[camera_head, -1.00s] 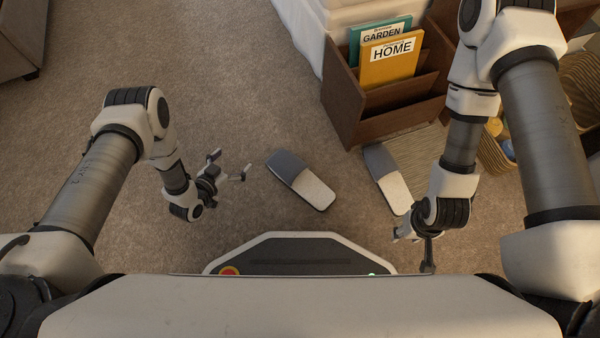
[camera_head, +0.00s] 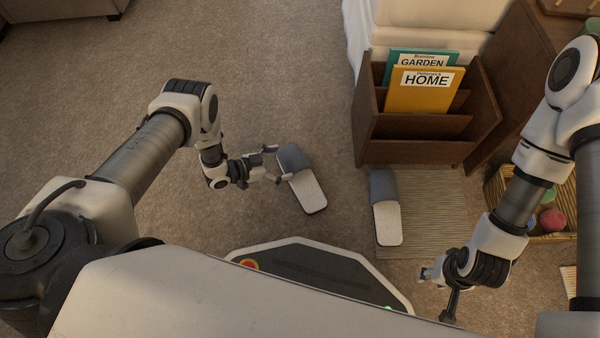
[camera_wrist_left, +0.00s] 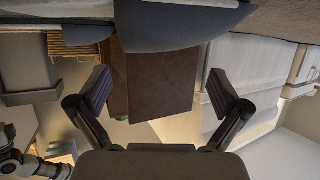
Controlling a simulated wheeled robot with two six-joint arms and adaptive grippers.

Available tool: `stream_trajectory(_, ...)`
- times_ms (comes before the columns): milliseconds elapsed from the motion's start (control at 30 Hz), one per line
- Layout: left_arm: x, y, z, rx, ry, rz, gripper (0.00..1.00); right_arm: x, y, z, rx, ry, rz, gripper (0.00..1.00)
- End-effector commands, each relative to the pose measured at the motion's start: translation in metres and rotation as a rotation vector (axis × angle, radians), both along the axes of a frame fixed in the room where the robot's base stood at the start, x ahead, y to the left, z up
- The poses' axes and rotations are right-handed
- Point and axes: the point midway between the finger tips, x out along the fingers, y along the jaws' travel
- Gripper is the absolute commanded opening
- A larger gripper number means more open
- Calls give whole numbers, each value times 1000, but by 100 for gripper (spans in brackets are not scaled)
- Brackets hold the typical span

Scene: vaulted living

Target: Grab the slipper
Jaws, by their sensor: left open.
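A slipper (camera_head: 310,195) with a grey upper and a pale sole lies on the carpet, left of the other slipper. My left gripper (camera_head: 275,165) is open at its left side, by the grey upper, with the fingertips very close to it. I cannot tell whether they touch. In the left wrist view the slipper's grey upper (camera_wrist_left: 190,28) spans the top, beyond the open fingers (camera_wrist_left: 160,92), and nothing is held. A second, matching slipper (camera_head: 386,215) lies on a striped mat to the right. My right gripper (camera_head: 438,290) is near that mat's lower right; its opening is unclear.
A brown wooden rack (camera_head: 415,152) with two books stands behind the second slipper. The striped mat (camera_head: 435,215) lies in front of it. A woven basket (camera_head: 500,205) with colored balls is at the right. Carpet (camera_head: 250,80) is clear at the left and back.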

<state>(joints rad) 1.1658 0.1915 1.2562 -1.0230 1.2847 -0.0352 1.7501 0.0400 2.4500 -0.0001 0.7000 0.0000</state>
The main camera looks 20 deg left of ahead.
Motion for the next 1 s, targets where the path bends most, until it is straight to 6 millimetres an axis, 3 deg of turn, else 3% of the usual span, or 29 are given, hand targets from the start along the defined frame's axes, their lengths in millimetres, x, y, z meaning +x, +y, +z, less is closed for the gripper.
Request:
stream_trajectory(67, 9, -12, -16, -2, -2, -2, 100, 0, 0, -20, 0, -1, -1, 40)
stream_trajectory(200, 20, -24, -17, 0, -1, 0, 100, 1, 0, -23, 0, -2, -4, 40)
stream_trajectory(367, 20, -24, -15, 0, 0, 0, 100, 1, -1, -21, 0, -3, -4, 40)
stream_trajectory(433, 20, -24, -15, 0, 0, 0, 82, 1, 0, -21, 0, -3, -4, 40)
stream_trajectory(600, 20, -24, -15, 0, 0, 1, 22, 1, 0, -21, 0, -3, -4, 40)
stream_trajectory(633, 20, -23, -15, 0, 0, 1, 15, 1, 0, -21, 0, -3, -4, 40)
stream_trajectory(1000, 20, -23, -16, 0, 1, 3, 14, 1, 0, -21, 0, -2, -4, 40)
